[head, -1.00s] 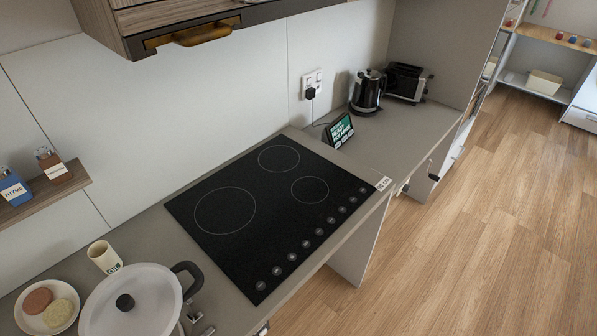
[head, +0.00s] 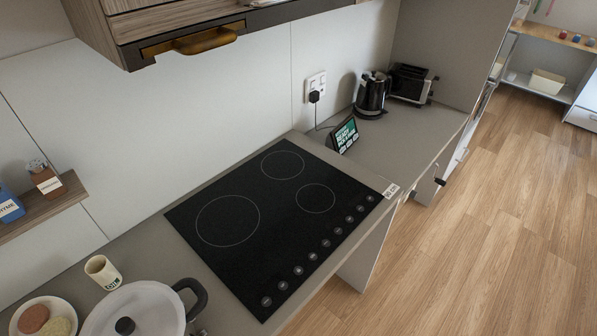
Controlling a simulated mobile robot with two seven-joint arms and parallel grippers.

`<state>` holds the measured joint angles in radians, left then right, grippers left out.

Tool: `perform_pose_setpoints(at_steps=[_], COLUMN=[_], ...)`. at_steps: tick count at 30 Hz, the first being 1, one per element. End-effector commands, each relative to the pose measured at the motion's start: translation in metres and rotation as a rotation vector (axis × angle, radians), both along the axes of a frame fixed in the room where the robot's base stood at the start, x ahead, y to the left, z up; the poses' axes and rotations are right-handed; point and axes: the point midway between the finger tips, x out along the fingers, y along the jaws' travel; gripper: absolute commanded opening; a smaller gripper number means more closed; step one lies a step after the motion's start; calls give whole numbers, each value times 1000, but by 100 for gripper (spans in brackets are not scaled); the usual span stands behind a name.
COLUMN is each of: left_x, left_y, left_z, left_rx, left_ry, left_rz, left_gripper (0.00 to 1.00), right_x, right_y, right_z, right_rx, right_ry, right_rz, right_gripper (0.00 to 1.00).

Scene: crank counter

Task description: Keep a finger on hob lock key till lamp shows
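The black glass hob (head: 262,240) lies in the counter, with three ring-marked cooking zones. A row of several round grey touch keys (head: 311,256) runs along its front edge, from the near end to the far right corner. Their symbols are too small to read, so I cannot tell which is the lock key. No lit lamp shows on the glass. A small white label (head: 391,191) with dark print sits by the far right corner. Neither of my grippers can be made out in the head view, and nothing touches the keys.
A lidded pot (head: 150,308), a cup (head: 103,271) and a plate (head: 66,309) stand at the lower left. A tablet-like display (head: 344,134), kettle (head: 371,94) and toaster (head: 412,84) stand beyond the hob. A cabinet (head: 190,30) overhangs the upper left. Open wood floor lies right.

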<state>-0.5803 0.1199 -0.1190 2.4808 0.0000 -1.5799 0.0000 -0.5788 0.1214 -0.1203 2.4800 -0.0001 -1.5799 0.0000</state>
Motion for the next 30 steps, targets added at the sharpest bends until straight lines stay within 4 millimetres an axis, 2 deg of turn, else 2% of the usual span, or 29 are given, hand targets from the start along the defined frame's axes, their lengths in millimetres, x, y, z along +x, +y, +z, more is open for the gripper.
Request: perform_pose_setpoints(at_steps=[1, 7, 30], left_x=[0, 0, 0], left_y=[0, 0, -1], left_z=[0, 0, 0], left_rx=[-1, -1, -2], left_ry=[1, 1, 2], left_rz=[0, 0, -1], left_gripper=[61, 61, 61], right_x=[-1, -1, -1], right_y=[0, 0, 0], right_z=[0, 0, 0], right_rx=[0, 0, 0], right_ry=[2, 3, 3], right_rz=[0, 0, 0], right_gripper=[21, 0, 0])
